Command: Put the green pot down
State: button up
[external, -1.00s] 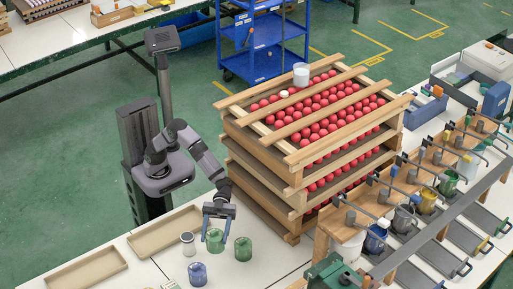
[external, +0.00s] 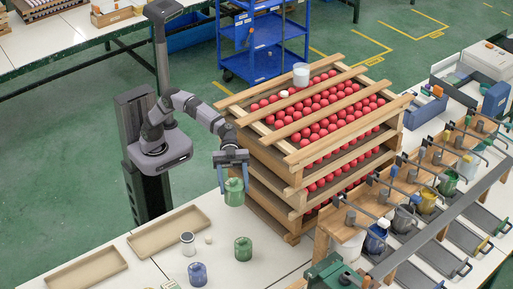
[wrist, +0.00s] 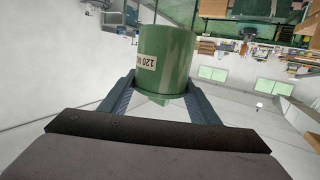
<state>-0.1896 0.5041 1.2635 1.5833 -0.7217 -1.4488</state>
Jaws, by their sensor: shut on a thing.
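My gripper (external: 234,176) is shut on a green pot (external: 234,193) and holds it up in front of the crate stack. In the wrist view the green pot (wrist: 172,60) sits between the two fingers, with a pale label reading "120" on its side. A second green pot (external: 243,249) stands on the white table below and apart from my gripper.
A blue pot (external: 197,274), a pale grey pot (external: 188,243) and a small white piece (external: 208,239) are on the table. Wooden trays (external: 134,246) lie left. The crate stack (external: 262,178) of red balls stands close right. The press bench (external: 322,240) is further right.

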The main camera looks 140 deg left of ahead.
jog(key=s+a+r+n+t+y+p, duration=0.1)
jog(key=s+a+r+y+p, duration=0.2)
jog(key=a+r, duration=0.55)
jog(key=s+a+r+n+t+y+p, duration=0.15)
jog(key=s+a+r+p, duration=0.25)
jog(key=a+r, duration=0.45)
jog(key=s+a+r+n+y+p, duration=0.25)
jog(key=s+a, duration=0.55)
jog(key=s, duration=0.4)
jog(key=s+a+r+n+y+p, duration=0.1)
jog(key=s+a+r+p, duration=0.15)
jog(key=s+a, duration=0.7)
jog(key=shift+s+d+f+p, duration=0.2)
jog(key=shift+s+d+f, duration=0.2)
jog(key=shift+f, duration=1.45)
jog(key=shift+s+d+f+p, duration=0.15)
jog(key=shift+s+d+f, duration=0.3)
jog(key=shift+f, duration=1.35)
jog(key=shift+s+d+f+p, duration=0.25)
jog(key=shift+s+f, duration=0.25)
jog(key=shift+f, duration=1.35)
jog(key=shift+f, duration=0.2)
jog(key=o, duration=1.4)
jog(key=shift+c, duration=0.2)
jog(key=shift+r, duration=0.15)
